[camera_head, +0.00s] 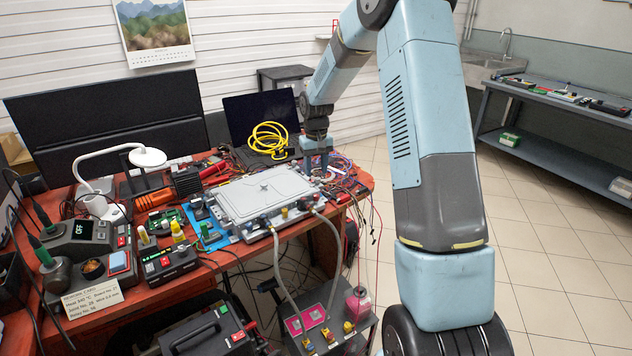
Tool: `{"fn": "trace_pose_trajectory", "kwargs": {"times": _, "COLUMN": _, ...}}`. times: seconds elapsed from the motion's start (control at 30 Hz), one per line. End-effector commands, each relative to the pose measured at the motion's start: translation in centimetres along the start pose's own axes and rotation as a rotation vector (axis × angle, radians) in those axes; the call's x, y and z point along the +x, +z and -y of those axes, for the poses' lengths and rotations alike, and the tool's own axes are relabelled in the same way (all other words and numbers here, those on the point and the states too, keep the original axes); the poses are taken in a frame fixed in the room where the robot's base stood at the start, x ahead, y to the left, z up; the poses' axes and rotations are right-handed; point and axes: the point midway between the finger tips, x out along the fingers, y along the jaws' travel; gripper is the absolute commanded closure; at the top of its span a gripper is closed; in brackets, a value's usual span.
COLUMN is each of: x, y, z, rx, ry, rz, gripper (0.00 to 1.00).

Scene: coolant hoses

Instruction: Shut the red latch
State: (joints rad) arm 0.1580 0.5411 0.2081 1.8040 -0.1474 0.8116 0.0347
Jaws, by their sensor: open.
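A silver-grey box (265,192) with a ribbed lid lies on a blue mat on the red workbench. Small coloured connectors, one blue (265,222) and one yellow (284,212), sit along its front edge. Grey hoses (278,265) run from that edge down to a dark unit (330,335) below the bench. I cannot make out for certain which small red part is the red latch. My gripper (317,166) is open, pointing down at the back right corner of the box. Its fingertips are small, and I cannot tell whether they touch anything.
Tangled wires (345,180) lie right of the box. A coiled yellow cable (268,137) and a dark laptop (240,115) are behind it. A white lamp (148,157), soldering station (80,238) and tools crowd the left. The tiled floor (545,240) at right is clear.

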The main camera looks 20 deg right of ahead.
Motion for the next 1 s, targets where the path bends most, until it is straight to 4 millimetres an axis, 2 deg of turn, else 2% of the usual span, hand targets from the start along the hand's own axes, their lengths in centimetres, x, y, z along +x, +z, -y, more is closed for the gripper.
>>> {"fn": "trace_pose_trajectory", "kwargs": {"times": 0.1, "x": -1.8, "y": -0.1, "z": 0.0, "rx": 0.000, "ry": 0.000, "rz": -0.002, "gripper": 0.53}}
{"fn": "trace_pose_trajectory", "kwargs": {"times": 0.23, "x": -2.9, "y": 0.0, "z": 0.0, "rx": -0.001, "ry": 0.000, "rz": 0.000, "gripper": 0.53}}
{"fn": "trace_pose_trajectory", "kwargs": {"times": 0.67, "x": -3.4, "y": 0.0, "z": 0.0, "rx": -0.001, "ry": 0.000, "rz": 0.001, "gripper": 0.53}}
{"fn": "trace_pose_trajectory", "kwargs": {"times": 0.77, "x": -4.0, "y": 0.3, "z": 0.0, "rx": -0.001, "ry": 0.003, "rz": -0.006, "gripper": 0.53}}
{"fn": "trace_pose_trajectory", "kwargs": {"times": 0.87, "x": -5.7, "y": 1.2, "z": 0.2, "rx": 0.000, "ry": 0.011, "rz": -0.021, "gripper": 0.53}}
{"fn": "trace_pose_trajectory", "kwargs": {"times": 1.0, "x": -9.2, "y": 3.6, "z": 0.5, "rx": 0.002, "ry": 0.027, "rz": -0.054, "gripper": 0.53}}
